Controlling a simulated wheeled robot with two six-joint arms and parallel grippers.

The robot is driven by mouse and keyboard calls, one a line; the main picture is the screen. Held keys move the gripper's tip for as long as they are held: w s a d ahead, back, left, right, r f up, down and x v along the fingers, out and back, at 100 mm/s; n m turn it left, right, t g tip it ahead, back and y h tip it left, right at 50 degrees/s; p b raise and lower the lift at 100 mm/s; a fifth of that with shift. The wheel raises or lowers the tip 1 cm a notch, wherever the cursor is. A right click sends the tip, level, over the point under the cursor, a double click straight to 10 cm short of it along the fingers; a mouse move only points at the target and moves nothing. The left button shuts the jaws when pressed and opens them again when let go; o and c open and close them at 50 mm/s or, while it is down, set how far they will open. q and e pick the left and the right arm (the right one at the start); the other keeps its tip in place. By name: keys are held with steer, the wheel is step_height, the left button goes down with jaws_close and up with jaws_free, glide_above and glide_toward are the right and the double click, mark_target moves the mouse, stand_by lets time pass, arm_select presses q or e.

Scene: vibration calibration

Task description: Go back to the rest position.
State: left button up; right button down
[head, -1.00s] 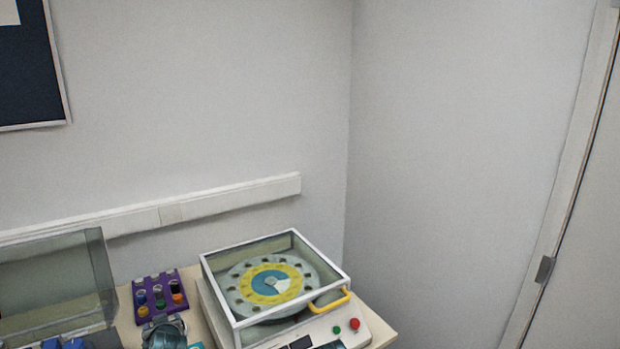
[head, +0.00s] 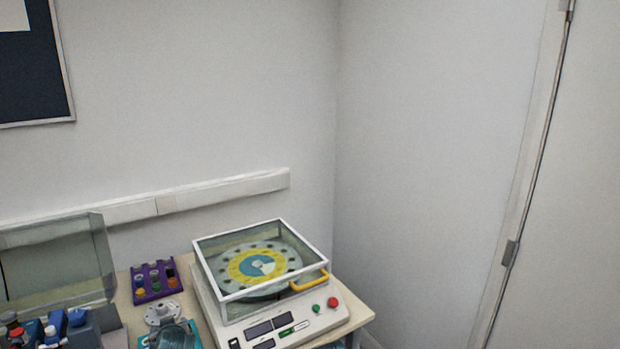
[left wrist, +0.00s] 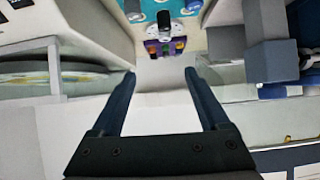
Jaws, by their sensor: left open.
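My left gripper (left wrist: 160,78) shows in the left wrist view with its two dark fingers apart and nothing between them. It hangs above and in front of the table's edge, apart from the things on it. My right gripper is in neither view. In the head view neither gripper shows.
On the table stand a white machine (head: 290,322) with a clear closed lid and yellow handle, and a purple rack (head: 140,295) holding several coloured vials. A grey holder (head: 163,313) sits before the rack. A clear-lidded box (head: 60,262) with blue items stands left. A wall corner is behind.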

arm_select(q)
steer(key=s+d+f+m+g+h, duration=0.1)
steer(key=s+d+f+m+g, duration=0.2)
steer(key=s+d, duration=0.3)
steer(key=s+d+f+m+g+h, duration=0.2)
steer(key=s+d, duration=0.4)
steer(key=d, duration=0.8)
steer(key=s+d+f+m+g+h+b, duration=0.1)
steer(key=s+d+f+m+g, duration=0.3)
steer(key=d, duration=0.5)
step_height(320, 180, down, 3)
steer(key=shift+s+d+r+m+g+h, duration=0.2)
steer(key=shift+s+d+m+g+h, duration=0.3)
steer(key=shift+s, duration=0.6)
steer(key=shift+a, duration=0.1)
